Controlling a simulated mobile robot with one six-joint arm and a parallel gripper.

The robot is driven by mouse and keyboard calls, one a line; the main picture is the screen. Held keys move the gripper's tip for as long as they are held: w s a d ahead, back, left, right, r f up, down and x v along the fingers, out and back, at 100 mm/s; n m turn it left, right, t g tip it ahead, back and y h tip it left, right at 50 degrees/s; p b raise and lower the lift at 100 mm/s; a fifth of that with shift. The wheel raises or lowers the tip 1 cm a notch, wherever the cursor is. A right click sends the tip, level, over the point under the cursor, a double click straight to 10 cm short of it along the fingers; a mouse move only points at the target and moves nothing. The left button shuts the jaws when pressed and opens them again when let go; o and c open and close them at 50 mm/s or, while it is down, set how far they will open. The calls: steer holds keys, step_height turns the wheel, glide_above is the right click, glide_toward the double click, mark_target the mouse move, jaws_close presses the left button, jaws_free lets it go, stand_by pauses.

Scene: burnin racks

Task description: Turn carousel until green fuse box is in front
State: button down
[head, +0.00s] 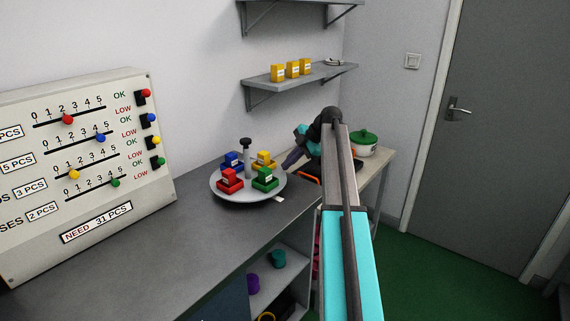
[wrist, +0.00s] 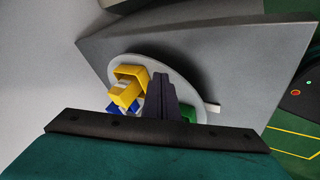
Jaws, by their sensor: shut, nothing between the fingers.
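The round grey carousel (head: 245,201) stands on the dark bench with a central knobbed post (head: 246,158). The green fuse box (head: 265,181) is at its front right, close to a small white marker (head: 279,199) on the bench. The red box (head: 229,181) is front left, the blue box (head: 231,161) back left, and the yellow box (head: 264,160) back right. My gripper (head: 287,166) is shut and empty at the carousel's right edge; contact cannot be told. In the wrist view its fingers (wrist: 160,80) lie between the yellow box (wrist: 131,76) and the partly hidden green box (wrist: 188,114).
A panel with sliders and buttons (head: 85,150) stands at left on the bench. A wall shelf (head: 290,77) holds yellow boxes. Bare bench lies in front of the carousel.

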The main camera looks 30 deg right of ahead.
steer(key=w+d+b+v, duration=0.1)
steer(key=v, duration=0.9)
steer(key=shift+d, duration=0.15)
